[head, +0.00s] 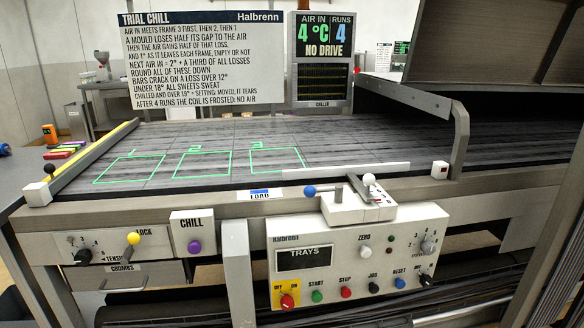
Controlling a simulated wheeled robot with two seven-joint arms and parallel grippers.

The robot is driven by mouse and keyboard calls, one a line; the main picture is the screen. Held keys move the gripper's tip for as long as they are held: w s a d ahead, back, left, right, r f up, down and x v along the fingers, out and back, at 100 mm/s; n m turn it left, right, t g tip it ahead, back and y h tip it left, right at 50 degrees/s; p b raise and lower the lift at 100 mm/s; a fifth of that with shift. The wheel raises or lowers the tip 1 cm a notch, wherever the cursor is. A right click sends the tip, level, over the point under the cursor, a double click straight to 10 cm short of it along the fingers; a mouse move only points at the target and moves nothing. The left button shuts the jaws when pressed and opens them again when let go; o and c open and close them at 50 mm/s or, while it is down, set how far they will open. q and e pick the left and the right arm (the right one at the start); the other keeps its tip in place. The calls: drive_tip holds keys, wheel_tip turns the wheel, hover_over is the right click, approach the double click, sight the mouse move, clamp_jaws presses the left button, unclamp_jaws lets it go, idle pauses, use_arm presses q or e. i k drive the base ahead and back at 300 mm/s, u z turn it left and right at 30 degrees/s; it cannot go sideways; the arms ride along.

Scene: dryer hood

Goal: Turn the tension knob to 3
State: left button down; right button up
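The tension knob (83,257) is a black knob low on the left front panel, with a "TENSION" label partly hidden beside it. Small numbers sit in an arc above it, and I cannot read clearly which one it points to. A lever with a yellow ball (133,239) stands just right of the knob, under the "LOCK" label, and covers part of the lettering. Neither of my grippers shows in the head view.
A purple CHILL button (194,247) is right of the lock lever. The CRUMBS drawer (138,278) with its handle is below. A control box (352,262) with coloured buttons and another numbered knob (428,246) is at centre right. The space before the left panel looks clear.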

sight(83, 257)
drive_tip(key=u, duration=1.4)
drive_tip(key=k, duration=0.6)
drive_tip(key=u, duration=0.9)
drive_tip(key=i, duration=1.05)
drive_tip(key=z, duration=0.2)
